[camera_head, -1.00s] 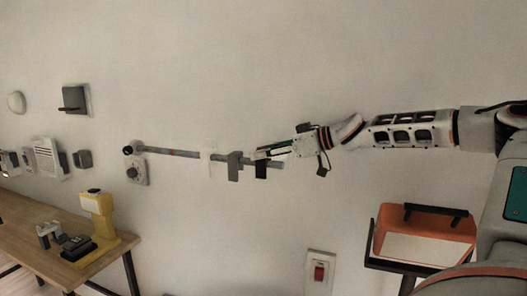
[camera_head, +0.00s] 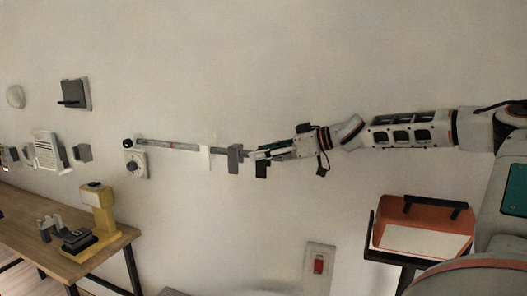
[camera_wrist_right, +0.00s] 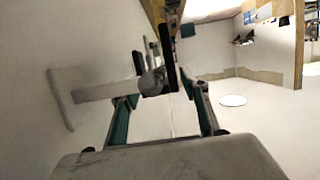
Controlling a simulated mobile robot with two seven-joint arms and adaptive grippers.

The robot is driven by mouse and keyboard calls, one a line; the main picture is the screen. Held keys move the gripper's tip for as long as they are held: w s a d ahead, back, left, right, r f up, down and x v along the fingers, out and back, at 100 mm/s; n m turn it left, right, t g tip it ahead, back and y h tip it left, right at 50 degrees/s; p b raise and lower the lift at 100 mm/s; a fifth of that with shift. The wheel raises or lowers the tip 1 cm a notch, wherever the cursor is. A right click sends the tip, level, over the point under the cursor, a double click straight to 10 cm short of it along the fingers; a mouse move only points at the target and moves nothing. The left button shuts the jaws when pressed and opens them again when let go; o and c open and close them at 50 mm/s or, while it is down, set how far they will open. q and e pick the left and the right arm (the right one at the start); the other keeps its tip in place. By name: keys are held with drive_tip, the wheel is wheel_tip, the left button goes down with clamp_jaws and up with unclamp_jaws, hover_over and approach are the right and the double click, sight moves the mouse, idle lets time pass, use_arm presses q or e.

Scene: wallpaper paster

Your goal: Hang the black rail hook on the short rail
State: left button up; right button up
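The short grey rail (camera_head: 175,145) runs along the wall in the head view; its right end is hidden behind my right gripper. The black rail hook (camera_head: 262,170) hangs down at that end, just under the fingers; I cannot tell whether it rests on the rail. A grey hook (camera_head: 235,157) sits on the rail to its left. My right gripper (camera_head: 258,157) is at the rail's end. In the right wrist view its fingers (camera_wrist_right: 163,92) stand apart, with a round grey end (camera_wrist_right: 152,82) and a black upright piece (camera_wrist_right: 168,58) between and beyond them. My left gripper is not in view.
A white strip (camera_head: 210,158) crosses the rail. A dial (camera_head: 135,164) is below its left end. A wooden table (camera_head: 40,250) with a yellow device (camera_head: 99,210) stands at lower left. An orange box (camera_head: 422,225) and a red switch (camera_head: 319,264) are lower right.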

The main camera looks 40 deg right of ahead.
drive_tip(key=shift+r, duration=0.1)
idle(0.3)
drive_tip(key=shift+s+d+r, duration=0.2)
drive_tip(key=shift+s, duration=0.3)
drive_tip(key=v, duration=1.1)
drive_tip(key=shift+w+f, duration=0.1)
